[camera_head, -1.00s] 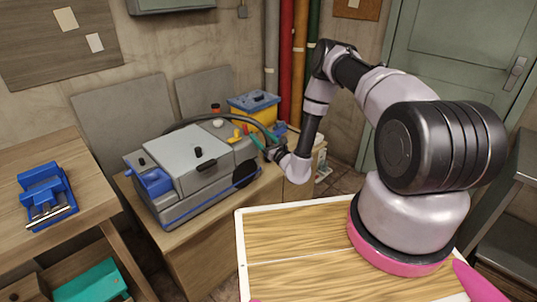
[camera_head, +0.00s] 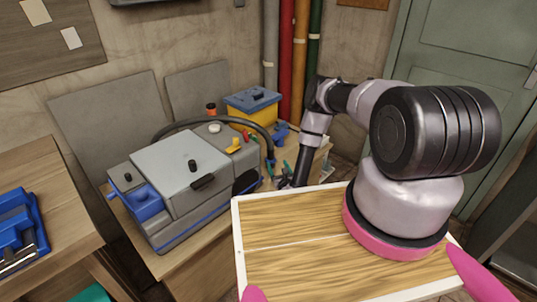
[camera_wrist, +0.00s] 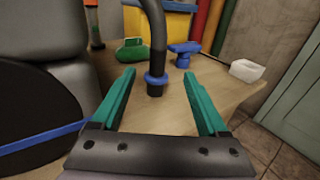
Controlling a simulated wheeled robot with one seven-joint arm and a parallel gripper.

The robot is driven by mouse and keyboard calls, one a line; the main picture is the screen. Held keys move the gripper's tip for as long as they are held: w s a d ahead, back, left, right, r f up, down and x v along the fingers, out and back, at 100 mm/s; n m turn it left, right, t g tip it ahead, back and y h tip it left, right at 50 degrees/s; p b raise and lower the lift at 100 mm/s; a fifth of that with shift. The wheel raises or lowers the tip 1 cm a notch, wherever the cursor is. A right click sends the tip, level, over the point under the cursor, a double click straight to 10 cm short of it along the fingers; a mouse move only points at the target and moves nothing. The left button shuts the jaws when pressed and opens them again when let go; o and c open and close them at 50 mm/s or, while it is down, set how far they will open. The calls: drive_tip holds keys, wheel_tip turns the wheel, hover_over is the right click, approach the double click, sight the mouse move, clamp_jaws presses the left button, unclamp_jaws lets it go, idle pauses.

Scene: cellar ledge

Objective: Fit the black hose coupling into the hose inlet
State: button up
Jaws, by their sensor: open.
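The black hose coupling with a blue collar (camera_wrist: 156,80) ends a dark hose that comes down from above in the wrist view. In the head view the hose (camera_head: 205,120) arches over the grey machine (camera_head: 185,165) and drops to its right side, with the blue collar (camera_head: 270,162) near its end. My gripper (camera_wrist: 158,74) is open, its two green fingers on either side of the coupling with gaps showing. In the head view my gripper (camera_head: 279,174) is low beside the hose end. I cannot make out the hose inlet in either view.
A yellow and blue toolbox (camera_head: 252,105) stands behind the hose. A blue fitting (camera_wrist: 184,52) and a white block (camera_wrist: 247,70) lie on the wooden ledge (camera_wrist: 170,118). The machine's dark side stands close on the left. Coloured pipes (camera_head: 285,60) run up the wall.

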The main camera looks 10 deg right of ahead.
sight(271, 152)
drive_tip(key=w, duration=1.1)
drive_tip(key=shift+a+f, duration=0.35)
drive_tip(key=shift+f, duration=0.05)
clamp_jaws()
